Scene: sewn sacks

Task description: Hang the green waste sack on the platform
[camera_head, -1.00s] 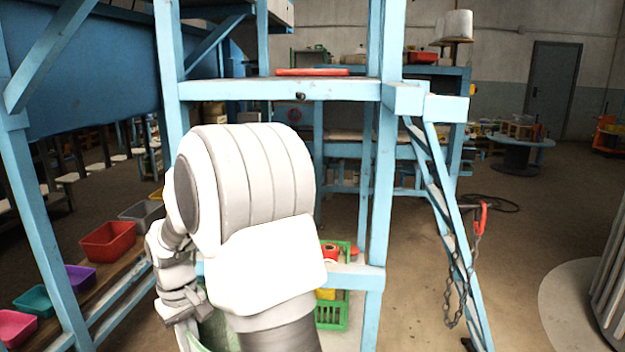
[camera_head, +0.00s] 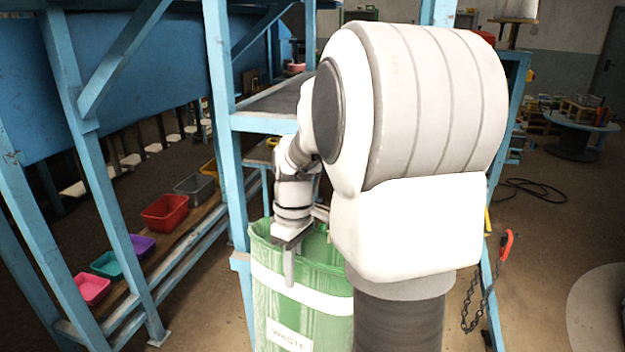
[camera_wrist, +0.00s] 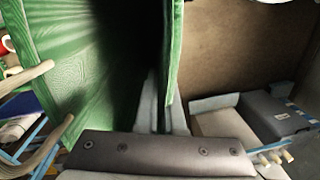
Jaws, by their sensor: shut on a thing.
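The green waste sack (camera_head: 303,300) hangs upright from my gripper (camera_head: 290,262) in the head view. It has a white band near the top and a white label reading WASTE. My gripper is shut on the sack's rim; one finger shows outside the near wall. In the wrist view, the green cloth (camera_wrist: 75,75) fills the left, and its edge runs between my fingers (camera_wrist: 163,105). The light-blue platform (camera_head: 262,122) stands just behind and above the sack. My arm covers the right part of its front edge and the sack's right side.
A row of coloured bins, including a red bin (camera_head: 166,213) and a pink bin (camera_head: 92,288), lies on a low shelf at left. A chain with a red hook (camera_head: 506,245) hangs at right. Blue posts (camera_head: 222,90) stand close to the sack. Open floor lies at right.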

